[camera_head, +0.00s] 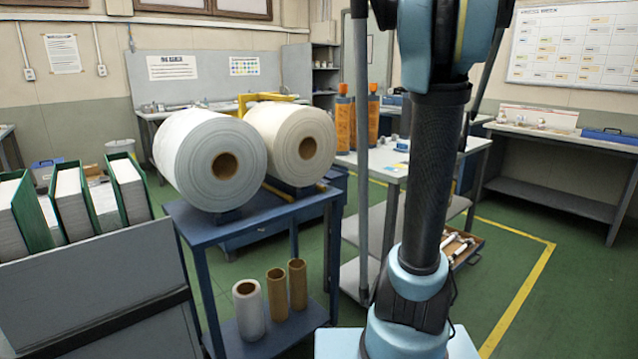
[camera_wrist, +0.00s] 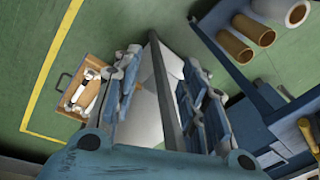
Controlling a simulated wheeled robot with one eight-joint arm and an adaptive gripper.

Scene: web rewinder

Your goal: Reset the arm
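My arm rises upright from my base in the head view and leaves the picture at the top, so my gripper is outside that view. In the wrist view, my gripper (camera_wrist: 160,75) points down, with its two blue-grey fingers spread apart and nothing held between them. A dark pole and a pale surface show in the gap, beyond the fingers.
A blue cart (camera_head: 188,222) carries two large rolls (camera_head: 200,165), with several cores (camera_head: 275,295) on its lower shelf. Green binders (camera_head: 128,182) stand at left. A grey bench (camera_head: 395,170) is behind my arm.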

